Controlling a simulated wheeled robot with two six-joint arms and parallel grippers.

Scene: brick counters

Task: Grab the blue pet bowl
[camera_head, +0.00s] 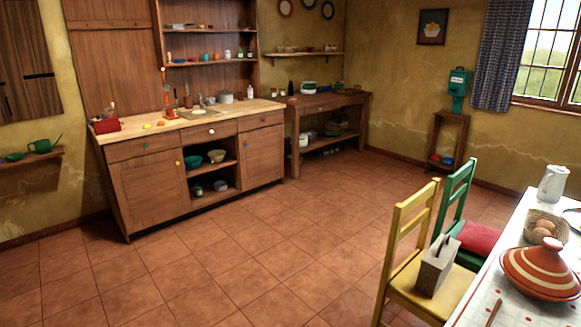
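I cannot clearly make out a blue pet bowl. A blue-green bowl (194,161) stands on the upper open shelf of the wooden counter (145,177), beside a pale bowl (217,156). A small blue object (447,160) is low on the narrow wooden stand (447,132) at the right wall, too small to identify. Neither of my grippers shows in the head view.
Open tiled floor (225,255) lies before the counter. A side table (322,103) stands at the back. A yellow chair (408,240), a green chair (459,193) and a dining table (480,312) with a striped tagine (541,271) take up the right front.

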